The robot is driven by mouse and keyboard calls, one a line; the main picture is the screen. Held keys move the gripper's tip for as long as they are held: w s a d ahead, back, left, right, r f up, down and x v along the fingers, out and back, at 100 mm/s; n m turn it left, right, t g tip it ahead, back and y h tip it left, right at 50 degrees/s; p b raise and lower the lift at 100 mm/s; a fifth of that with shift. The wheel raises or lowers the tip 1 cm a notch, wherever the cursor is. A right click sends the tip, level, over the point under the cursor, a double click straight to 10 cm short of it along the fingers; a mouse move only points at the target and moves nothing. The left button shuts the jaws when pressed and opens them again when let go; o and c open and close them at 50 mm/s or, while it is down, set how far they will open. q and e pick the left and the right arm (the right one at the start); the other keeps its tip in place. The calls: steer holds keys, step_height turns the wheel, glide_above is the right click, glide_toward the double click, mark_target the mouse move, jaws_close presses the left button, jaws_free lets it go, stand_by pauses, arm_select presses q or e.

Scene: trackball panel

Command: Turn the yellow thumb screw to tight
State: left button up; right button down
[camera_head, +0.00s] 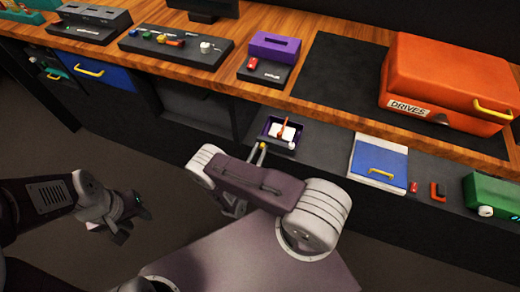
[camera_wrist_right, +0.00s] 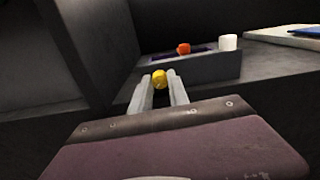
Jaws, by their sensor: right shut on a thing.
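The yellow thumb screw (camera_wrist_right: 160,79) shows in the right wrist view on the front of a low grey box. My right gripper (camera_wrist_right: 159,92) has one finger on each side of the screw and is shut on it. In the head view, my right gripper (camera_head: 258,154) reaches the front of the same box, and the screw (camera_head: 263,146) is mostly hidden by the fingers. I cannot read whether the screw is tight. My left gripper (camera_head: 110,230) hangs over the floor at the left, away from the panel, and its fingers are too dark to judge.
The box has a purple recess with an orange lever (camera_head: 284,128) and a white knob (camera_head: 291,145). A blue-and-white box (camera_head: 379,163) and a green unit (camera_head: 492,194) stand to its right. The wooden bench (camera_head: 330,118) with an orange case (camera_head: 445,75) is above.

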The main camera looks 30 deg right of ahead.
steer(key=shift+m, duration=0.6)
steer(key=c, duration=1.3)
jaws_free()
steer(key=shift+o, duration=0.2)
steer(key=v, duration=0.9)
steer(key=shift+p, duration=0.35)
